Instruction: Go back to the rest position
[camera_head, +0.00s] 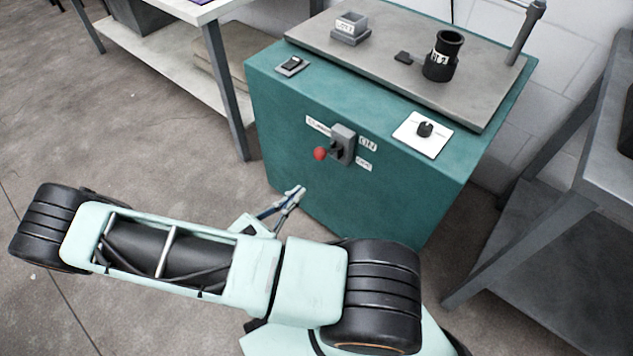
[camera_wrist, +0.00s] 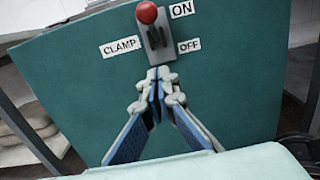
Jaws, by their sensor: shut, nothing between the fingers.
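My gripper (camera_head: 296,191) is at the end of my pale green arm, in front of the lower front face of a teal cabinet (camera_head: 300,110). In the wrist view, its blue-padded fingers (camera_wrist: 158,84) meet at their tips with nothing between them. Just beyond the tips is a grey clamp switch with a red ball-ended lever (camera_wrist: 147,13); it also shows in the head view, where the red ball (camera_head: 320,153) sticks out to the left. Labels reading CLAMP, ON and OFF surround the switch. I cannot tell whether the fingertips touch the switch's lower end.
A white panel with a black knob (camera_head: 424,130) is at right. Tables stand on both sides, with floor (camera_head: 150,140) free at left.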

